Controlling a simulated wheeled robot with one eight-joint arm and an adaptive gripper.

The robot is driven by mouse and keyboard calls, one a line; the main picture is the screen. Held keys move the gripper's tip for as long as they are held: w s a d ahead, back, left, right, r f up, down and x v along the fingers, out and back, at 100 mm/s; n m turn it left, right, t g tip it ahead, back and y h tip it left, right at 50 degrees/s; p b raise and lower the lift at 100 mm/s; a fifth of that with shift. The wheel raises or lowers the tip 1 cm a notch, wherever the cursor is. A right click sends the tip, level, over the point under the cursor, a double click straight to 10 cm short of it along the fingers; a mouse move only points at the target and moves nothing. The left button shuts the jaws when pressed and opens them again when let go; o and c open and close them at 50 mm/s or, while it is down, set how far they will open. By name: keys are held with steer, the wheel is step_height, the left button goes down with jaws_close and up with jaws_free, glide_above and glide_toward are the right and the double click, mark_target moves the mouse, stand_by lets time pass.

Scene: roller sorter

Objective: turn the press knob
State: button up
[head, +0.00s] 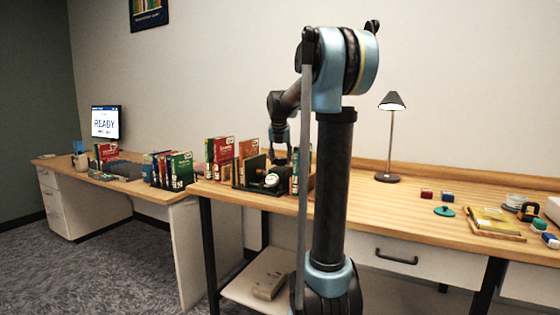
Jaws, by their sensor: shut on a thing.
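The press (240,184) stands near the left end of the long wooden table, with dark green upright plates and a low base. A round knob with a pale face (271,180) shows at its front, small and partly shaded. My gripper (279,162) points down at the press, just above and behind the knob in this view. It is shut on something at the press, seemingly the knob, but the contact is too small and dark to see. My own arm column stands in front and hides the area to the right of the press.
Upright books (219,158) stand left of the press, and more books (172,170) on the left desk. A desk lamp (388,178) stands farther right. A green disc (444,211), small blocks and a yellow book (494,222) lie at right. The table's middle is largely clear.

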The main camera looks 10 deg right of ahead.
steer(key=shift+d+n+y, duration=0.1)
steer(key=shift+n+y, duration=0.2)
steer(key=shift+n, duration=0.5)
steer(key=o, duration=1)
steer(key=shift+f, duration=0.1)
steer(key=shift+o, duration=0.2)
steer(key=v, duration=1.2)
